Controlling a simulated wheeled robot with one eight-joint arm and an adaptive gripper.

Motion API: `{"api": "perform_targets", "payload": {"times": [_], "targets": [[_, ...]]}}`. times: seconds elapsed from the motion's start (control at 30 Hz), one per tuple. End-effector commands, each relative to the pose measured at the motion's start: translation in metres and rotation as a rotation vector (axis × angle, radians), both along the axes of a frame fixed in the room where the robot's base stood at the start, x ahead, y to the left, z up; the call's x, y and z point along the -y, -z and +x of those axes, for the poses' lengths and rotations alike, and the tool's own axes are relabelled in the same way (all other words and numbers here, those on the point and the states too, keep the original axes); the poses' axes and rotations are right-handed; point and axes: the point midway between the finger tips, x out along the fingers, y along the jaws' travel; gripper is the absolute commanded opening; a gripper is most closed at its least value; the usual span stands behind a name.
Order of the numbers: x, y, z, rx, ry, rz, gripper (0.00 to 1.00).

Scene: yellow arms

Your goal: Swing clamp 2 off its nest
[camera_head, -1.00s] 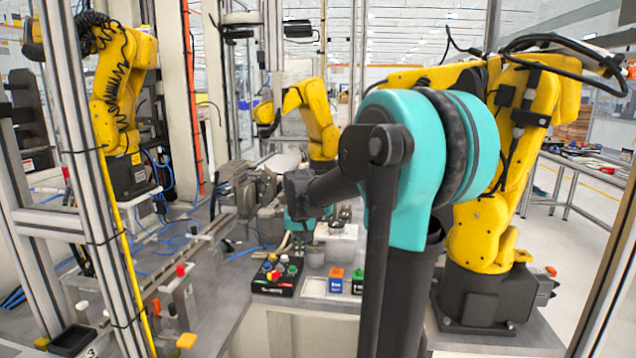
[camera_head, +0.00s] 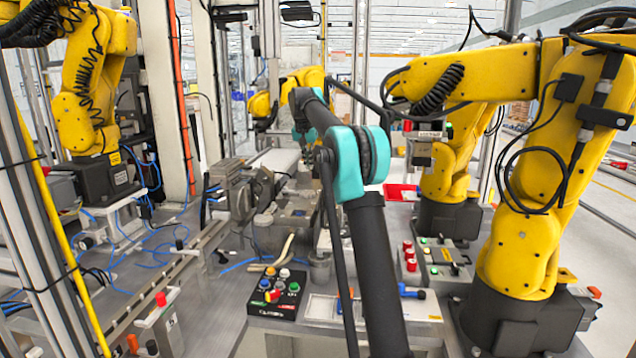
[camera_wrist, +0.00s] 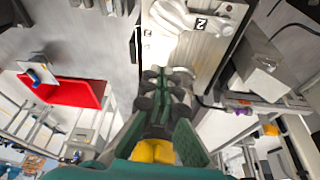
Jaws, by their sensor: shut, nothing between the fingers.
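In the wrist view, a pale, shiny clamp arm (camera_wrist: 172,14) lies at the top of the picture on a light metal plate (camera_wrist: 190,55). A dark label (camera_wrist: 201,23) beside it carries a mark that reads as a 2 turned on its side. Whether the clamp rests on its nest cannot be told. My gripper (camera_wrist: 166,82), green with dark finger pads, is shut and empty. Its fingertips appear over the plate, below the clamp in the picture; any contact is unclear. In the head view my own arm hides the fingertips and the clamp cannot be made out.
A red tray (camera_head: 400,192) stands right of my arm; it also shows in the wrist view (camera_wrist: 70,92). A black button box (camera_head: 279,292) sits at the bench front. Red-topped cylinders (camera_head: 409,257) stand near a yellow robot arm (camera_head: 530,215). Another yellow arm (camera_head: 90,80) is at left.

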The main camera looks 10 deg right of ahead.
Motion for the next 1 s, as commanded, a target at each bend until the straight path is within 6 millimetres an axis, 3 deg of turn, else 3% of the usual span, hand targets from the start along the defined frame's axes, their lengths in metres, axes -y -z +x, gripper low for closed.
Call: {"api": "perform_targets", "payload": {"times": [0.2,0.67,0.83,1.0], "targets": [[-0.002,-0.005,0.012,0.002,0.020,-0.001,0.00],[-0.002,-0.003,0.014,0.002,0.022,-0.001,0.00],[0.001,0.015,0.019,0.001,0.022,-0.001,0.00],[0.006,0.046,0.029,0.001,0.022,-0.001,0.00]]}}
